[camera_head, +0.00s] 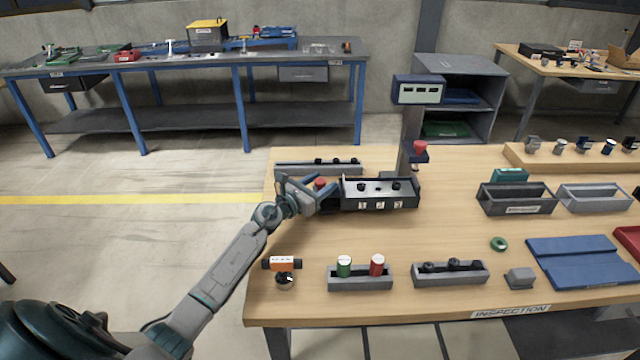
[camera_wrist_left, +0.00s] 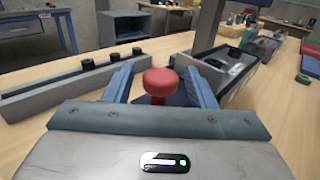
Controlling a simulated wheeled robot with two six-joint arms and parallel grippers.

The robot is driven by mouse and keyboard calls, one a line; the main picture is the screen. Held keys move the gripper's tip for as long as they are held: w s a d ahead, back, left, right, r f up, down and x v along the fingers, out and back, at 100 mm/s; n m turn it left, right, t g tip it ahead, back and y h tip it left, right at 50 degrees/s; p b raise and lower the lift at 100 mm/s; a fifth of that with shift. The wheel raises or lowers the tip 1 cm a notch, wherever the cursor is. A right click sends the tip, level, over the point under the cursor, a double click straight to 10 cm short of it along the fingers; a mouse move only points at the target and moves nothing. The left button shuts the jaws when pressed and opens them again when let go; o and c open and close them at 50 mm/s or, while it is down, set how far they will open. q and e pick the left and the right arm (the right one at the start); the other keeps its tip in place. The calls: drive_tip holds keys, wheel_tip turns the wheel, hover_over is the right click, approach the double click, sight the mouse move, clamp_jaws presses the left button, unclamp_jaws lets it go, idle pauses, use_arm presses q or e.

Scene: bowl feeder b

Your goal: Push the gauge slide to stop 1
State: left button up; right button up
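The gauge block (camera_head: 350,205) is a dark box with a light top, black knobs and labels 1, 2 and 3 on its front. It also shows right of centre in the wrist view (camera_wrist_left: 240,92). A red round knob (camera_head: 320,182) stands at the block's left end, presumably on the gauge slide; its base is partly hidden. My left gripper (camera_head: 312,190) is at this knob. In the wrist view the red knob (camera_wrist_left: 160,82) stands between my two blue fingers, with a gap on each side. My right gripper is not in view.
A grey rail (camera_head: 290,168) with black knobs lies behind the gauge block. A post carries a display (camera_head: 419,90) and another red knob (camera_head: 419,147). Holders with a green and a red cylinder (camera_head: 377,265) stand in front. Bare wood lies between.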

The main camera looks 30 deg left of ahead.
use_arm(q)
drive_tip(key=shift+s, duration=0.2)
drive_tip(key=b+v, duration=0.1)
drive_tip(key=v, duration=0.9)
drive_tip(key=shift+s, duration=0.2)
drive_tip(key=shift+a, duration=0.15)
drive_tip(key=shift+c, duration=0.2)
